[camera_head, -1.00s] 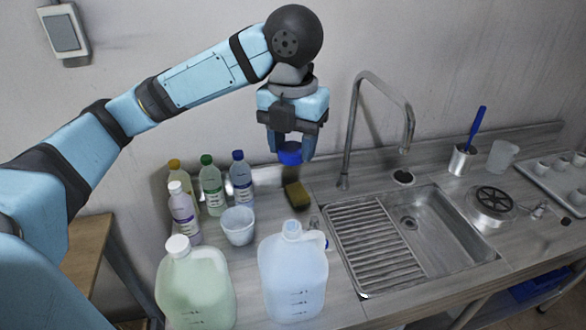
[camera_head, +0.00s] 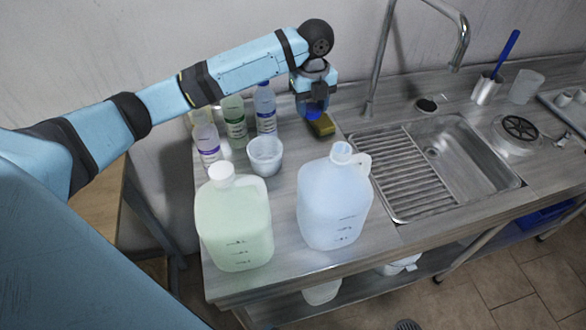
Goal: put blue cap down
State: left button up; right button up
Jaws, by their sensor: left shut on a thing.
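The blue cap (camera_head: 313,113) is between the fingers of my left gripper (camera_head: 313,106), which is shut on it. The gripper points down, low over the back of the counter, just beside a yellow and dark sponge (camera_head: 321,125). I cannot tell whether the cap touches the counter or the sponge. A large pale blue jug (camera_head: 333,205) stands in front, its mouth uncapped. My right gripper is not in view.
A pale green jug (camera_head: 235,225) with a white cap, a white cup (camera_head: 265,156) and several bottles (camera_head: 265,108) stand left of the gripper. The faucet (camera_head: 376,70) and sink (camera_head: 450,165) are to the right. Bare counter (camera_head: 285,210) lies between the jugs.

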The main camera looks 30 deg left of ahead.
pick_arm(q)
send_over(306, 163)
jog(key=s+d, duration=0.1)
jog(key=s, duration=0.1)
notch_tip(306, 163, down, 17)
jog(key=shift+s+d+p, duration=0.1)
jog(key=shift+d+p, duration=0.05)
jog(key=shift+p, duration=0.3)
notch_tip(306, 163, down, 4)
jog(key=shift+f, duration=0.4)
jog(key=shift+f, duration=0.2)
jog(key=o, duration=0.9)
jog(key=shift+r, duration=0.1)
